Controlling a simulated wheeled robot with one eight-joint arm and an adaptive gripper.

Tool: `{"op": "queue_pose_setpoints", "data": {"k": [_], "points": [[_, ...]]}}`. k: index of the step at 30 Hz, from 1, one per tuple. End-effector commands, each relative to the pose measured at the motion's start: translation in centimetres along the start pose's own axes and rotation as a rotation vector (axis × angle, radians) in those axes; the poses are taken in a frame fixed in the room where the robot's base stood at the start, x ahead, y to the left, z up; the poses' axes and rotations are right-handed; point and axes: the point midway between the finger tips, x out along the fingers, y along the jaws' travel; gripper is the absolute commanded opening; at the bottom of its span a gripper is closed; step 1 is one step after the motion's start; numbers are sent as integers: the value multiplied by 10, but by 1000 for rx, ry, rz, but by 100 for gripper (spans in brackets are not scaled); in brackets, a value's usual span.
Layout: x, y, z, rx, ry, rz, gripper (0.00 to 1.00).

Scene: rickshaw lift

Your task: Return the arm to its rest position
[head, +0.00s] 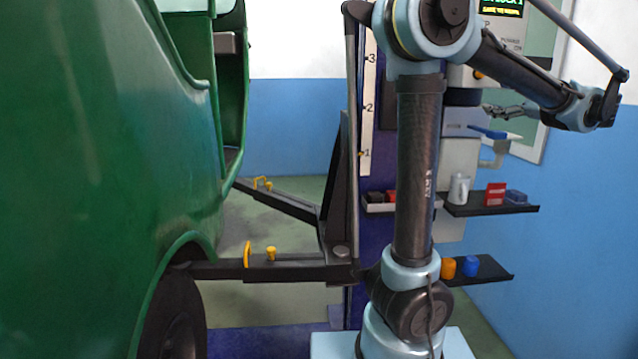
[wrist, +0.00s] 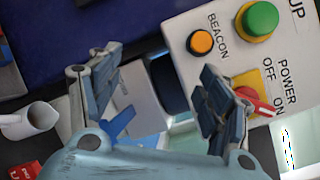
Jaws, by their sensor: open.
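My gripper (head: 488,108) is at the right in the head view, reaching left from the wrist in front of the lift column's equipment. In the wrist view my gripper (wrist: 160,68) is open, its two fingers wide apart with nothing held between them. The control box (wrist: 215,55) is close behind the right finger. It bears a green button (wrist: 260,19), an orange beacon button (wrist: 201,42) and a red power switch (wrist: 254,101) on a yellow plate. The right finger partly overlaps the switch area; contact cannot be told.
A green rickshaw (head: 90,150) fills the left. A black lift arm (head: 300,268) reaches under it from the post. A lower shelf (head: 492,274) holds orange and blue pieces.

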Motion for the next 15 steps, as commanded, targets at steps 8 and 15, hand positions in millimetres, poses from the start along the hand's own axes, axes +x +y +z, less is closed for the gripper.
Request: {"op": "queue_pose_setpoints", "data": {"k": [8,15], "points": [[86,113,35,-89,17,290,72],[122,218,66,-219,16,545,72]]}}
